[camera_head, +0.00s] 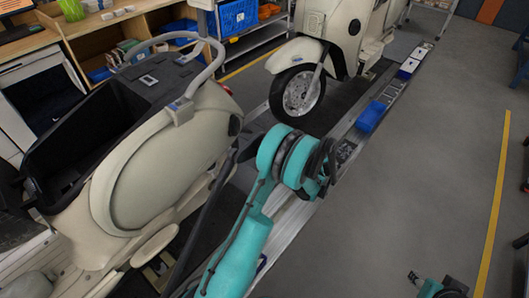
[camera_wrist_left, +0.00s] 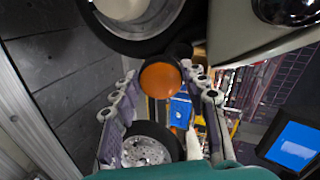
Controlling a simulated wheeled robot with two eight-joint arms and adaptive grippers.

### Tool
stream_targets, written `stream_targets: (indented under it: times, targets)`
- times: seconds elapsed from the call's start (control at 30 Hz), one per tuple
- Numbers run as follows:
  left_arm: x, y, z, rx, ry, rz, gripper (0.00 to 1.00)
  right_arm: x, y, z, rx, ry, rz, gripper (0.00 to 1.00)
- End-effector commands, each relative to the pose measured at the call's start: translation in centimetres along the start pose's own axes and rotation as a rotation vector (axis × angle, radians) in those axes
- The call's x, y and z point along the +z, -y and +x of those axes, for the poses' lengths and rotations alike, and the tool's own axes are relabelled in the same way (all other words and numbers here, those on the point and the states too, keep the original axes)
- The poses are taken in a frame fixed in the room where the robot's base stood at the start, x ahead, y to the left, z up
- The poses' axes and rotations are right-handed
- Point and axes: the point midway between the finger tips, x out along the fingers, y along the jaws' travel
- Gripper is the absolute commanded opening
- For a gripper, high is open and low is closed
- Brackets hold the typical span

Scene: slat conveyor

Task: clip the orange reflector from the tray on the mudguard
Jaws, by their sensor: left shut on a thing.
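The orange reflector (camera_wrist_left: 160,80) is a round disc in the left wrist view, between the fingertips of my left gripper (camera_wrist_left: 164,76). The gripper is shut on it. A dark part shows just behind the disc. In the head view my left arm hides the gripper and the reflector. A cream mudguard (camera_head: 297,54) sits over the scooter's front wheel in the head view, apart from my arm. A cream body panel (camera_wrist_left: 240,28) shows at upper right in the wrist view. I cannot make out the reflector tray. Teal and dark parts of my right arm show at the bottom right.
A blue box (camera_head: 372,117) sits on the conveyor's side rail (camera_head: 392,91). A nearer cream scooter (camera_head: 150,165) fills the left. A workbench and shelves stand behind it. The grey floor (camera_head: 440,150) to the right is mostly clear.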

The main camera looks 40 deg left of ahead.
Motion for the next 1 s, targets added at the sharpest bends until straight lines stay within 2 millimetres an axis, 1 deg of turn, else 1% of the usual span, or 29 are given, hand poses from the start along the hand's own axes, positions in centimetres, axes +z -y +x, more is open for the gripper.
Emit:
stream_targets:
  times: [0.03, 0.1, 0.2, 0.3, 0.47, 0.8, 1.0]
  targets:
    - [-0.2, -0.9, 1.3, -0.081, -0.015, 0.0, 0.24, 0.7, 0.0, 1.0, 0.0, 0.0, 0.0, 0.38]
    - [-0.6, -0.8, 2.3, -0.182, -0.037, 0.001, 0.24, 1.1, 0.0, 1.6, 0.0, 0.0, 0.0, 0.38]
    - [-0.9, -0.7, 3.0, -0.282, -0.06, 0.002, 0.24, 1.6, 0.0, 2.2, 0.0, 0.0, 0.0, 0.38]
    - [-1.1, -0.6, 3.1, -0.333, -0.074, 0.002, 0.24, 1.8, 0.0, 2.5, 0.0, 0.0, 0.0, 0.38]
    - [-1.2, -0.1, 3.8, -0.349, -0.078, 0.003, 0.24, 1.7, 0.0, 2.4, 0.0, 0.0, 0.0, 0.38]
    - [-1.5, 1.3, 7.5, -0.347, -0.076, 0.003, 0.24, 1.7, 0.0, 2.4, 0.0, 0.0, 0.0, 0.38]
    - [-1.7, 1.9, 9.2, -0.346, -0.077, 0.003, 0.24, 1.7, 0.0, 2.4, 0.0, 0.0, 0.0, 0.38]
